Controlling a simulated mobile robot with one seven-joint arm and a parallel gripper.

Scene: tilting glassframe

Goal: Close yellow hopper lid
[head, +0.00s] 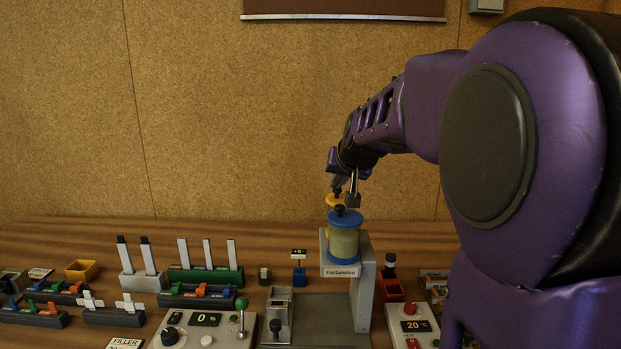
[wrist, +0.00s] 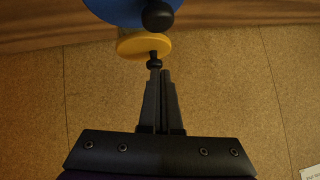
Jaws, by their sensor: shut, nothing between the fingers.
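The yellow hopper lid (wrist: 145,44) is a round disc with a small black knob (wrist: 154,63) in the wrist view. My gripper (wrist: 162,74) is shut and empty, its fingertips right by this knob; I cannot tell whether they touch it. In the head view the yellow lid (head: 332,199) shows just behind the blue-lidded hopper, partly hidden by it and by my gripper (head: 352,203). I cannot tell clearly whether the yellow lid is flat or tilted. The blue lid (head: 346,216) with its black knob lies in front and also shows in the wrist view (wrist: 118,8).
The blue-lidded hopper (head: 344,243) sits on a grey stand (head: 364,280) in front of the yellow one. A control box (head: 203,330) with a knob and lever, a red button box (head: 412,325) and several racks (head: 205,275) crowd the table. A cork wall (head: 230,120) stands behind.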

